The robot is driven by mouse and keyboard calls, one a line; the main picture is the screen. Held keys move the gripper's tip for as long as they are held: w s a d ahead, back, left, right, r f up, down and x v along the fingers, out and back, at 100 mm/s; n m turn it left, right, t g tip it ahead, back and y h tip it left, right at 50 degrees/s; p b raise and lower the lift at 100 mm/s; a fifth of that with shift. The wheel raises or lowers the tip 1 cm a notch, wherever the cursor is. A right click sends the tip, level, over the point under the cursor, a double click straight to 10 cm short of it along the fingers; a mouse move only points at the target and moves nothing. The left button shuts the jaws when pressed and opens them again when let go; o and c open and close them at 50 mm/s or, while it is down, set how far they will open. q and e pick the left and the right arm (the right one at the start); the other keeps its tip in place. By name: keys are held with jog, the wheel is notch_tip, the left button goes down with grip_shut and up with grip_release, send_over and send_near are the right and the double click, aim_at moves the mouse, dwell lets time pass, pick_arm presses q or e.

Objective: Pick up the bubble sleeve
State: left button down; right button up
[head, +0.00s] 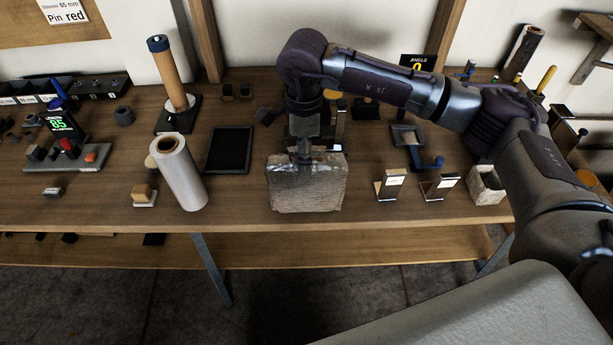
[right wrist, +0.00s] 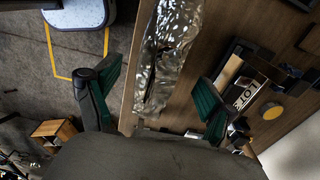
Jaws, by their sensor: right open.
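The bubble sleeve (head: 307,188), a shiny, clear, crinkled wrap with a boxy shape, sits near the front edge of the wooden bench. My right gripper (head: 305,150) is over its upper edge, pointing down. In the right wrist view the sleeve (right wrist: 169,45) shows between the two green-padded fingers of the right gripper (right wrist: 158,88). The fingers are wide apart, with visible gaps to the sleeve on both sides. The gripper hides part of the sleeve's back edge in the head view. My left gripper is not in view.
The bench (head: 235,213) is clear just left and right of the sleeve. A white roll (head: 179,172) and a black tray (head: 228,149) stand to the left. Small metal stands (head: 390,185) and a speckled box (head: 486,186) are at the right. Wooden posts rise behind.

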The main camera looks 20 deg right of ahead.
aim_at(307, 179)
jog(key=f, duration=0.2)
jog(key=f+p, duration=0.1)
jog(key=shift+d+f, duration=0.25)
jog(key=shift+f, duration=0.3)
jog(key=c, duration=0.9)
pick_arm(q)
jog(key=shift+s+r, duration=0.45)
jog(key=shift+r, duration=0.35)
pick_arm(e)
jog(key=shift+c, duration=0.9)
